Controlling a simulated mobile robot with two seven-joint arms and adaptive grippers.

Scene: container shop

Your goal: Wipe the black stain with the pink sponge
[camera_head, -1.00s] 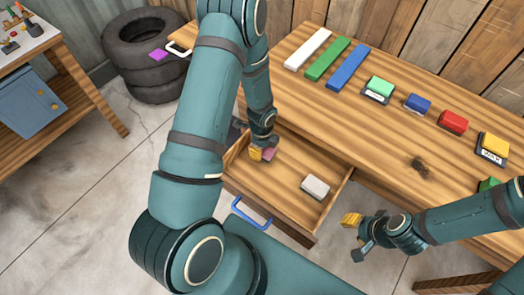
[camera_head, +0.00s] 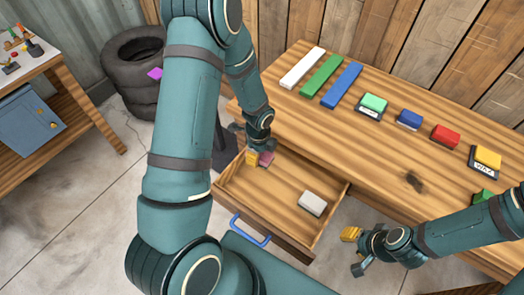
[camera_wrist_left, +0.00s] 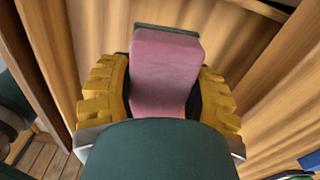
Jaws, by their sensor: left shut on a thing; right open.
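The pink sponge (camera_wrist_left: 165,70) is between the yellow fingers of my left gripper (camera_wrist_left: 160,95) in the left wrist view, and the fingers are shut on it. In the head view the sponge (camera_head: 266,159) shows partly beside the left gripper (camera_head: 258,157), over the back left part of the open drawer. The black stain (camera_head: 415,181) is a dark smudge on the table top, toward the right, in front of the red block. My right gripper (camera_head: 352,250) is open and empty in front of the table, right of the drawer.
The open drawer (camera_head: 255,207) with a blue handle (camera_head: 248,230) holds a white-grey block (camera_head: 312,203). On the table (camera_head: 300,115) lie white, green and blue bars and several coloured blocks along the back and right. Tires (camera_head: 140,60) stand left behind. The table around the stain is clear.

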